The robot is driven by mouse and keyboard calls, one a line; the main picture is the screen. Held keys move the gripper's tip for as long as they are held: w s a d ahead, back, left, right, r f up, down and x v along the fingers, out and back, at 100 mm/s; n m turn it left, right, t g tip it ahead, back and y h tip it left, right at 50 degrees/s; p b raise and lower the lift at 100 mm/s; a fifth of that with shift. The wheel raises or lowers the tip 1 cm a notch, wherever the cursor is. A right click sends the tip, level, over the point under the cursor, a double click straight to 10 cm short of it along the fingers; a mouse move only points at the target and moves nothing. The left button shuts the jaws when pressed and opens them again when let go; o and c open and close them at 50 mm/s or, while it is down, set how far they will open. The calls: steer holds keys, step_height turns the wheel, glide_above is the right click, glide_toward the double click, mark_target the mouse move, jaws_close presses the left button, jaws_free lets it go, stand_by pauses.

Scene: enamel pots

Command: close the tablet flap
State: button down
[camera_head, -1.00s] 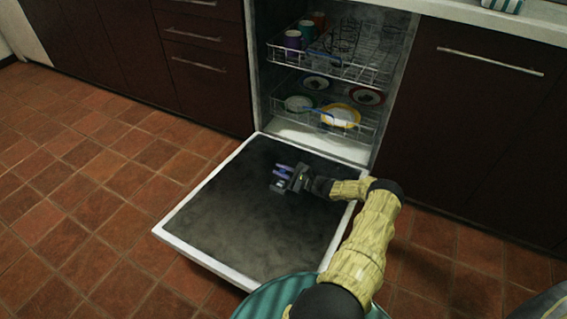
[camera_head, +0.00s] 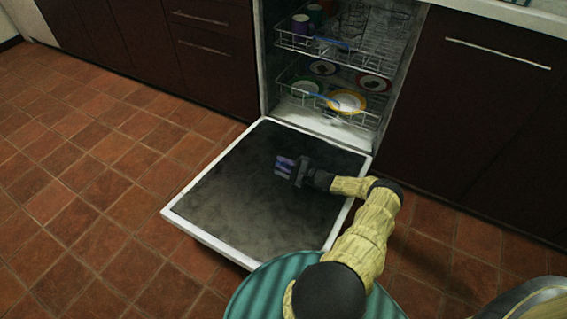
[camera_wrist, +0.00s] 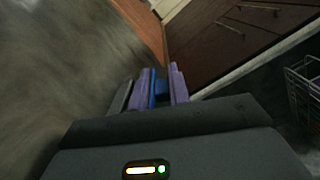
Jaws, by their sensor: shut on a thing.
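The dishwasher door (camera_head: 205,217) lies open and flat, its dark inner face up inside a white rim. My gripper (camera_head: 283,166) is over the middle of that face, close to it; I cannot tell whether it touches. In the wrist view the purple fingers (camera_wrist: 163,86) are closed around a small blue thing (camera_wrist: 158,93). I cannot tell what that blue thing is. The tablet flap cannot be made out in either view; the door face looks plain and dark around my gripper.
The upper rack (camera_head: 330,52) holds cups and glasses. The lower rack (camera_head: 300,98) holds several plates, including a yellow-rimmed one (camera_head: 346,101). Dark cabinets (camera_head: 480,130) flank the opening. The tiled floor (camera_head: 90,200) left of the door is clear.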

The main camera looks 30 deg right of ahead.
steer(key=shift+d, duration=0.15)
steer(key=c, duration=1.4)
jaws_free()
steer(key=p+v, duration=0.4)
steer(key=v, duration=1.3)
steer(key=shift+s, duration=0.25)
steer(key=shift+w, duration=0.1)
